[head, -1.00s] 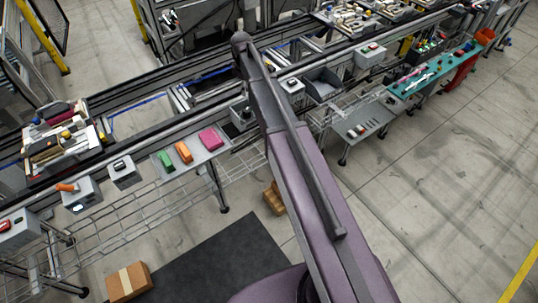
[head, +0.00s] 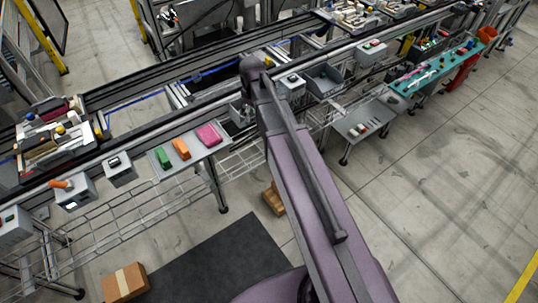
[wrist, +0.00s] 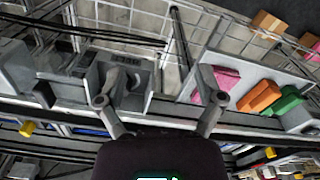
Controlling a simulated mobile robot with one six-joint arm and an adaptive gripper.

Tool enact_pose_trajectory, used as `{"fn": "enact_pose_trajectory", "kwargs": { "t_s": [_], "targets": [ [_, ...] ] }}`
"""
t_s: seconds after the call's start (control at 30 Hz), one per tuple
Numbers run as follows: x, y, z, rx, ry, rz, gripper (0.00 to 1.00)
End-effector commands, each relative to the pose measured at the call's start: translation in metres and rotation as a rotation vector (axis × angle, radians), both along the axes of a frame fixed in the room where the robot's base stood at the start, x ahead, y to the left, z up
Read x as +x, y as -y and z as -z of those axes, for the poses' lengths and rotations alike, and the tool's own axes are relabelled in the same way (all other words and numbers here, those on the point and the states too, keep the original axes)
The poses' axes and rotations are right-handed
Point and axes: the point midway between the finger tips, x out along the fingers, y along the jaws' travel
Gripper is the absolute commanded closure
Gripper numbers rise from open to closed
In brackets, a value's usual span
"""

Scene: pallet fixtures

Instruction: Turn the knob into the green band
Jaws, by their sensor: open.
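My gripper (wrist: 160,101) is open, with its two fingers spread apart and nothing between them. A grey box (wrist: 120,78) lies beyond the left finger in the wrist view, with a grey knob-like part (wrist: 116,79) on its face. The left finger overlaps the near part of this box; I cannot tell whether they touch. No green band can be made out on it. In the head view a grey box (head: 237,112) is partly hidden behind my arm, and my gripper is hidden there.
A grey shelf (head: 205,150) carries a green block (head: 162,158), an orange block (head: 181,149) and a pink block (head: 208,134). Other control boxes (head: 119,170) line the conveyor rail. A cardboard box (head: 125,283) lies on the floor. Open floor is at the right.

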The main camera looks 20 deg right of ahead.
Motion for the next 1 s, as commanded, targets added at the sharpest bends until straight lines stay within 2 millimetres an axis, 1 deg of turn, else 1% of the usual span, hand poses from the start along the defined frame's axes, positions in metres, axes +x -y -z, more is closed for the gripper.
{"fn": "enact_pose_trajectory", "kwargs": {
  "t_s": [0.03, 0.1, 0.8, 1.0],
  "targets": [
    [-0.011, 0.000, 0.004, 0.000, 0.000, 0.026, 0.13],
    [-0.020, 0.000, 0.007, 0.000, 0.000, 0.066, 0.13],
    [-0.115, 0.000, 0.032, 0.000, 0.000, 0.469, 0.13],
    [-0.138, -0.001, 0.039, 0.000, 0.000, 0.574, 0.13]
  ]
}}
